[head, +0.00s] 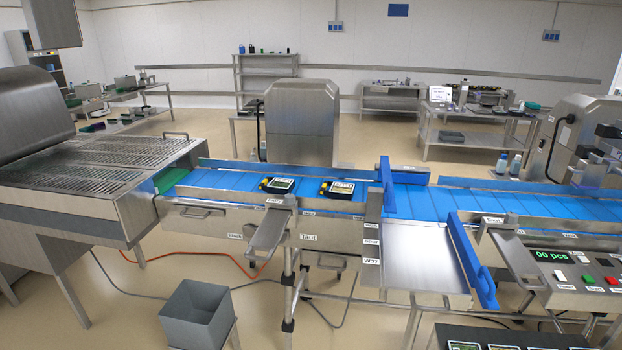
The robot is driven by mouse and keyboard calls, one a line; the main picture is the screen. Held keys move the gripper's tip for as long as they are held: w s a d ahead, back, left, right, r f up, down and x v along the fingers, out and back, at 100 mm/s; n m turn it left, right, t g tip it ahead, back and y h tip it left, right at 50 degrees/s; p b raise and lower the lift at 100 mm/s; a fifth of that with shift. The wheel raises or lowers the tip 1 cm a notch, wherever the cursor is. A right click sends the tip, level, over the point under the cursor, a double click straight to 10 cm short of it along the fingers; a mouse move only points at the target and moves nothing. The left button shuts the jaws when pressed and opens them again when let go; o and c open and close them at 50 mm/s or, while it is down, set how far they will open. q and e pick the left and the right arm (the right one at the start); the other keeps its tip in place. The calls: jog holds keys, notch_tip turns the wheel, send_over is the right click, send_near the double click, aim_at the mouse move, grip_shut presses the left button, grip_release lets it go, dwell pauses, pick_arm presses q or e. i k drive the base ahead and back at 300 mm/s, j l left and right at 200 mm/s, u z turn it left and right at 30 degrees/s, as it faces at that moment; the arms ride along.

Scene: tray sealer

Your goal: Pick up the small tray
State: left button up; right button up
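Two small dark trays with pale printed tops lie on the blue conveyor belt (225,182). The left tray (278,185) has a yellow mark at its left end, and the right tray (338,189) lies a short way from it. They look alike in size, and I cannot tell which one the task names. More dark labelled packs (465,345) are partly cut off at the bottom right edge. Neither of my grippers is in view.
Blue guide bars (387,187) stand farther right, beside a bare steel plate (425,255). A grey bin (198,315) stands below. A control panel (575,268) reads "00 pcs".

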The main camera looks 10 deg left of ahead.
aim_at(338, 190)
jog(key=i+j, duration=0.2)
jog(key=j, duration=0.15)
jog(key=i+j+z, duration=0.1)
jog(key=i+j, duration=0.25)
jog(key=j, duration=0.3)
jog(key=i+j+z, duration=0.15)
jog(key=j, duration=0.2)
jog(key=i+j, duration=0.25)
jog(key=i+j+z, duration=0.1)
jog(key=j, duration=0.35)
jog(key=i+j, duration=0.2)
jog(key=j, duration=0.2)
jog(key=z, duration=0.05)
